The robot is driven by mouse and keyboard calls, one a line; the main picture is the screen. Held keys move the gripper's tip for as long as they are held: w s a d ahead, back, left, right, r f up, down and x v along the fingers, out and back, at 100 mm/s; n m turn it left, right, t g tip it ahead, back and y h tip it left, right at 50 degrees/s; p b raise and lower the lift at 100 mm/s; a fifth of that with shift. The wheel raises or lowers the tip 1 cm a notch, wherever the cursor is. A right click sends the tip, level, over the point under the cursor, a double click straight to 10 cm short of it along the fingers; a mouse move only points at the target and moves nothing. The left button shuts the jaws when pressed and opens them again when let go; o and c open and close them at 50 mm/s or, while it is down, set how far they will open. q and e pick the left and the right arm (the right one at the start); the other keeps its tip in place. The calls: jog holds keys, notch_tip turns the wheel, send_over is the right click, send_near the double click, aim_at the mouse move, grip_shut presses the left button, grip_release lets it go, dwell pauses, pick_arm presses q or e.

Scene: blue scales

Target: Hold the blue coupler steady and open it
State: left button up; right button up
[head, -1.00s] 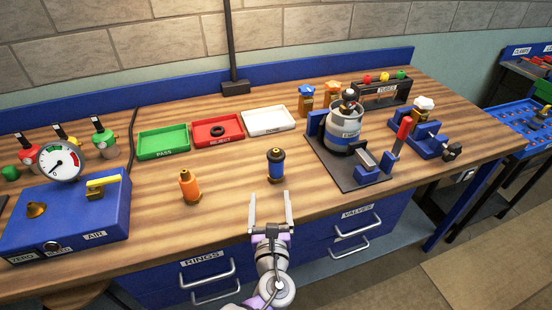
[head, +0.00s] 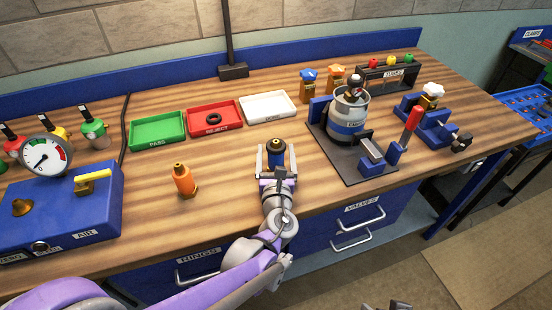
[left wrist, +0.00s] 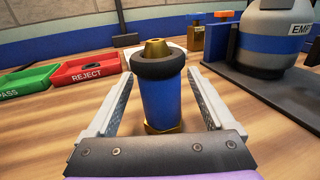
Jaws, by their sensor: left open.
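The blue coupler (head: 276,155) stands upright on the wooden bench, near the front edge. In the left wrist view it is a blue cylinder (left wrist: 162,103) with a black ring around its top, a brass tip and a brass base. My left gripper (head: 276,160) is open, with one finger on each side of the coupler. The left wrist view shows a gap between the coupler and each finger. A small dark part at the bottom edge of the head view may be my right gripper; its jaws cannot be made out.
An orange fitting (head: 184,181) stands to the left. Green (head: 157,144), red (head: 238,124) and white (head: 290,110) trays lie behind. A blue gauge box (head: 105,215) is at far left. A grey cylinder (head: 346,118) stands in a fixture on the right.

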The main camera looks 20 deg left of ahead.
pick_arm(q)
jog(key=shift+x, duration=1.25)
grip_shut()
